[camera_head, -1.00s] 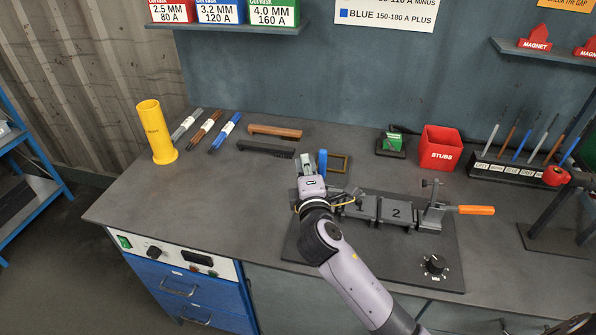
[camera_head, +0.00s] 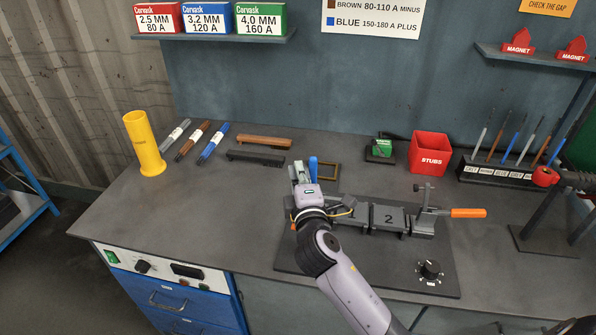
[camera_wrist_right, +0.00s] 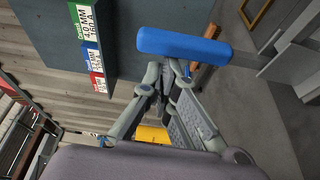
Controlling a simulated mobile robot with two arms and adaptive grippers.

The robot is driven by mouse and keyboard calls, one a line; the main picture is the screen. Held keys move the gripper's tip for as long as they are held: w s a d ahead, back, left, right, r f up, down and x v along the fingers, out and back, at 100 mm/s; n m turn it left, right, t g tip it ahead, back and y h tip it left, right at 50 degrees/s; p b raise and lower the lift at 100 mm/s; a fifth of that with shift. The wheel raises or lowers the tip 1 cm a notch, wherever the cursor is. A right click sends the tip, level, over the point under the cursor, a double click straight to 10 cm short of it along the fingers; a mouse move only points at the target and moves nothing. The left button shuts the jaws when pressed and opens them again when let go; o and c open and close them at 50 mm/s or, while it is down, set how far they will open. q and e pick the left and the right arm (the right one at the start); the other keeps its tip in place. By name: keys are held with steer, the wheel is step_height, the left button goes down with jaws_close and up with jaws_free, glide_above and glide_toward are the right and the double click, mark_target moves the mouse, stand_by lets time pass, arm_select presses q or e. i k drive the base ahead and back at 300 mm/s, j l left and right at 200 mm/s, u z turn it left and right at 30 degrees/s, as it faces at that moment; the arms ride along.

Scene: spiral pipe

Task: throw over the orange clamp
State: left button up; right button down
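The orange clamp handle (camera_head: 468,213) lies level, pointing right from the right end of the fixture marked 2 (camera_head: 388,219). A blue clamp handle (camera_head: 313,169) stands upright at the fixture's left end. It also crosses the right wrist view (camera_wrist_right: 185,46) above my fingertips. My right gripper (camera_head: 298,172) is just left of the blue handle and well left of the orange one. Its fingertips (camera_wrist_right: 168,76) look close together with nothing seen between them. I cannot tell whether they touch the blue handle. My left gripper is not in view.
A dark base plate (camera_head: 350,277) with a black knob (camera_head: 429,270) carries the fixture. A red stubs bin (camera_head: 430,153), a rod rack (camera_head: 500,174) and a dark stand with a red knob (camera_head: 545,177) are at the right. A yellow tube (camera_head: 144,145) stands far left.

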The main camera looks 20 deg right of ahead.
mark_target(453, 214)
steer(key=k+j, duration=0.25)
steer(key=k, duration=0.15)
steer(key=k+j, duration=0.2)
steer(key=k, duration=0.25)
